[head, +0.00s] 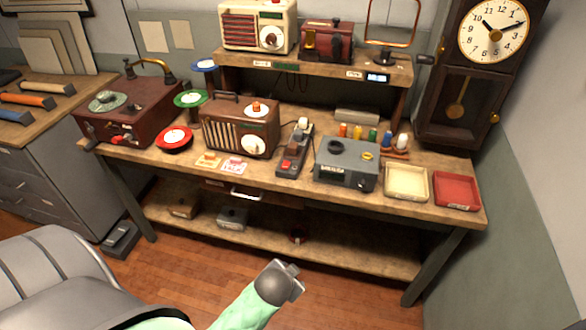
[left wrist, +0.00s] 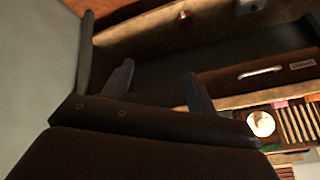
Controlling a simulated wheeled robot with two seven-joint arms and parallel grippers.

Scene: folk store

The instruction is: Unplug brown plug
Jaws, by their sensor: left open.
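A dark power strip (head: 291,158) lies on the workbench between the wooden radio and a grey box. A cream plug (head: 302,124) stands at its far end. A small brownish plug (head: 295,146) appears to sit in the middle of the strip, too small to be sure of. A red switch (head: 286,166) is at its near end. My left gripper (head: 290,272) is in front of and below the bench edge, well apart from the strip. In the left wrist view its two fingers (left wrist: 158,85) are spread with nothing between them. My right gripper is not in view.
The wooden radio (head: 241,128) stands left of the strip, and the grey box (head: 346,164) right of it. A cream tray (head: 406,182) and red tray (head: 457,190) lie further right. A drawer handle (head: 246,194) sticks out below the bench top. The floor before the bench is clear.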

